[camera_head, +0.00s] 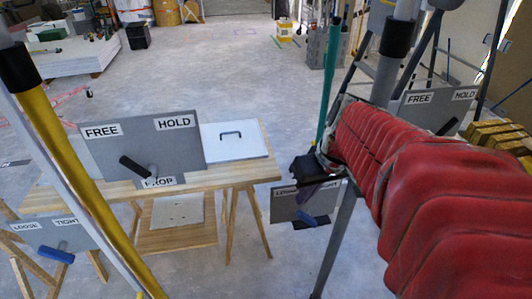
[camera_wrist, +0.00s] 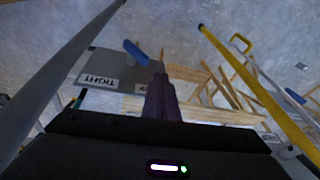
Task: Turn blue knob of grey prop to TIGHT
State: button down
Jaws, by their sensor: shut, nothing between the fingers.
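The grey prop (camera_head: 342,237) stands right of centre in the head view; its pole also crosses the left of the wrist view (camera_wrist: 62,75). Its grey plate (camera_head: 285,207) carries a blue knob (camera_head: 313,219), a bar slanting down to the right in the head view. My gripper (camera_head: 318,190) is shut and empty, in front of the plate's upper edge, partly covering its labels. In the wrist view, the shut fingers (camera_wrist: 160,92) point toward the plate (camera_wrist: 115,66), which shows TIGHT; its other label is mostly hidden. The blue knob (camera_wrist: 136,53) lies beyond the fingertips, apparently apart.
A yellow prop (camera_head: 72,165) stands at left, near a LOOSE/TIGHT plate with another blue knob (camera_head: 57,254). Another FREE/HOLD plate (camera_head: 425,112) is behind my arm. Floor between the props is partly clear.

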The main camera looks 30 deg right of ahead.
jog(key=m+t+y, duration=0.1)
send_near(306, 215)
jog(key=s+d+r, duration=0.2)
jog(key=s+d, duration=0.1)
jog(key=d, duration=0.5)
jog(key=shift+w+d+f, duration=0.1)
jog(key=shift+d+f, duration=0.05)
jog(key=shift+d, duration=0.05)
jog(key=shift+f, duration=0.15)
jog(key=a+x, duration=0.2)
jog(key=x, duration=1.1)
jog(key=shift+a+r, duration=0.2)
jog(key=shift+a, duration=0.2)
